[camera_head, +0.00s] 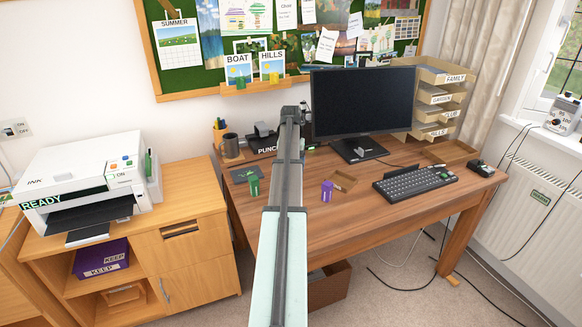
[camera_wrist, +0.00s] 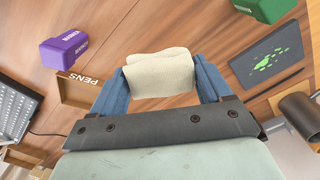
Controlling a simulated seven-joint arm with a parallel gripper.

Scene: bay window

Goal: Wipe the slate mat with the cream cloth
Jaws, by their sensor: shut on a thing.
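My gripper (camera_wrist: 163,84) is shut on the cream cloth (camera_wrist: 160,68), which is bunched between its two blue fingers in the wrist view. In the head view my arm hides the fingers and the cloth. The slate mat (camera_wrist: 285,62) is a dark rectangle with green splotches, apart from the cloth, at the right of the wrist view. In the head view the mat (camera_head: 238,177) lies on the left part of the desk, partly behind a green marker block.
A green block (camera_wrist: 262,7) stands near the mat, and a purple marker block (camera_wrist: 62,50) stands by a pens tray (camera_wrist: 76,92). A dark mug (camera_wrist: 296,106) is beyond the mat. The monitor (camera_head: 362,100) and keyboard (camera_head: 414,182) are farther right on the desk (camera_head: 320,235).

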